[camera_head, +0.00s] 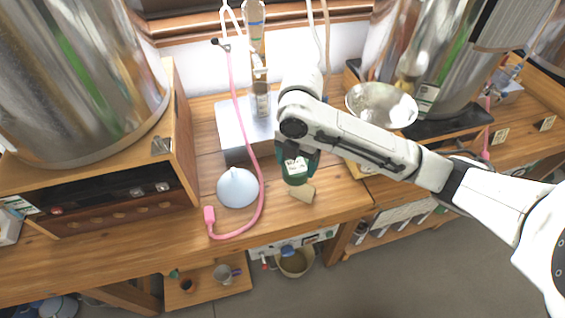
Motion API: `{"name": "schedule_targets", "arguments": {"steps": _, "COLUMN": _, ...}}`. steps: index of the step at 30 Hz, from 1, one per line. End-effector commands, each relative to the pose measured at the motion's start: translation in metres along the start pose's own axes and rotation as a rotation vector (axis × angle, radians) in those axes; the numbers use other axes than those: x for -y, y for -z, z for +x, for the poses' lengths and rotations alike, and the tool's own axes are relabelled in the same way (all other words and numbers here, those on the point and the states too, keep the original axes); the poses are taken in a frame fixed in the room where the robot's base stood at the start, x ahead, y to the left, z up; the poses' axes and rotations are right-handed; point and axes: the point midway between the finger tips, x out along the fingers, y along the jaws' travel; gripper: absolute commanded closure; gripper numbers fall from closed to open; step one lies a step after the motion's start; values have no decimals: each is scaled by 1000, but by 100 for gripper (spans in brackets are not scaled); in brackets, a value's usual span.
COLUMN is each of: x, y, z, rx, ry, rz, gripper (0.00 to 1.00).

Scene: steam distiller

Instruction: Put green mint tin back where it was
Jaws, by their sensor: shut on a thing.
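The green mint tin (296,180) is a small dark green object with a pale label, near the front edge of the wooden bench (340,205). My gripper (298,160) comes down on it from above and is shut on it. The fingers partly cover the tin. I cannot tell whether its underside touches the bench or is slightly above it. A small tan block (301,193) lies right beside the tin at its front.
A pale blue funnel (238,187) and a pink hose (252,205) lie to the left. A grey metal box (232,127) stands behind. A steel bowl (382,104) is at the back right. Large steel vessels (75,75) flank the bench. Some bare wood lies in front.

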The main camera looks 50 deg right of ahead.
Motion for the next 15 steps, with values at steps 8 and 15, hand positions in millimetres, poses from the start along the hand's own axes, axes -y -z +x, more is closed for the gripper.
{"name": "schedule_targets", "arguments": {"steps": 8, "x": -42, "y": -35, "z": 30, "rx": 1, "ry": 4, "rz": 3, "gripper": 60}}
{"name": "schedule_targets", "arguments": {"steps": 15, "x": -63, "y": -53, "z": 65, "rx": 2, "ry": 2, "rz": 2, "gripper": 60}}
